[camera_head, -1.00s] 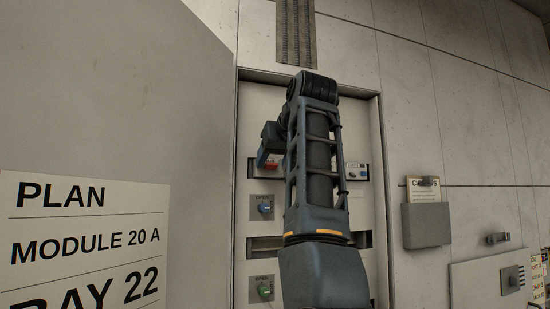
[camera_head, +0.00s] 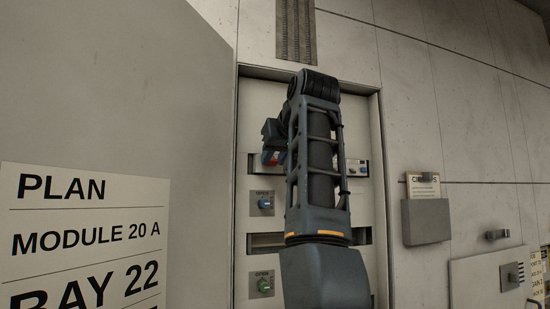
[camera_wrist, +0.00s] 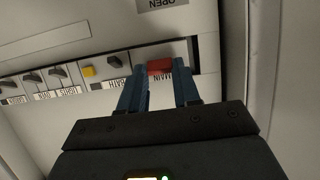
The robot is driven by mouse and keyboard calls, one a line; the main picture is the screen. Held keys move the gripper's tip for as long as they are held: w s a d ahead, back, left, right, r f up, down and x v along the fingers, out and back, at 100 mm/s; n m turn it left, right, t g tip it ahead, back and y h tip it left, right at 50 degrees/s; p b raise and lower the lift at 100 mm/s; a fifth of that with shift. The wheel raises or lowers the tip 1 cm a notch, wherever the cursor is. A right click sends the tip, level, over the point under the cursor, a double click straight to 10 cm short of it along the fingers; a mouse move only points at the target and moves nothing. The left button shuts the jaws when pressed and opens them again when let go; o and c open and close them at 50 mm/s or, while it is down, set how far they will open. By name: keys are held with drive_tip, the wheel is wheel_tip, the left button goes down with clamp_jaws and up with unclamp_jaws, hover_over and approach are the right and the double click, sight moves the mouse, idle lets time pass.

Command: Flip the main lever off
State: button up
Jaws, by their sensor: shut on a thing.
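The red main lever (camera_wrist: 160,66) is in the wrist view, next to an upside-down MAIN label (camera_wrist: 158,80) in a row of switches. My gripper (camera_wrist: 163,74) has its two blue fingers on either side of the lever, and they are shut on it. In the head view, a bit of red from the lever (camera_head: 265,158) shows at the left of the breaker slot. My gripper (camera_head: 272,152) is there too, small and partly behind my arm. Exactly how far the lever is tilted is hard to tell.
Several dark switches (camera_wrist: 57,72) and a yellow button (camera_wrist: 89,71) sit beside the main lever. Below the slot are a blue knob (camera_head: 264,203) and a green knob (camera_head: 264,285). A grey door (camera_head: 105,90) with a PLAN sign (camera_head: 85,240) stands left.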

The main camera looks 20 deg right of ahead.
drive_tip(key=f+t+b, duration=0.1)
drive_tip(key=b, duration=0.1)
drive_tip(key=f+t+b, duration=0.1)
drive_tip(key=b, duration=0.1)
drive_tip(key=shift+s+t, duration=0.2)
drive_tip(key=shift+t, duration=0.1)
drive_tip(key=t+b, duration=0.1)
drive_tip(key=f+t+b, duration=0.1)
drive_tip(key=b, duration=0.1)
drive_tip(key=shift+t, duration=0.4)
drive_tip(key=t+b, duration=0.2)
drive_tip(key=b, duration=0.1)
drive_tip(key=shift+w+f, duration=0.1)
drive_tip(key=shift+f, duration=0.3)
drive_tip(key=shift+w+f+t+b, duration=0.1)
drive_tip(key=shift+f+t+b, duration=0.05)
drive_tip(key=shift+t+b, duration=0.6)
drive_tip(key=shift+w+f+t+b, duration=0.15)
drive_tip(key=shift+t+b, duration=0.3)
drive_tip(key=shift+t, duration=0.5)
drive_tip(key=o, duration=1.1)
drive_tip(key=shift+c, duration=0.2)
drive_tip(key=shift+s, duration=0.1)
drive_tip(key=b, duration=0.2)
approach(270, 166)
drive_tip(key=shift+v, duration=1)
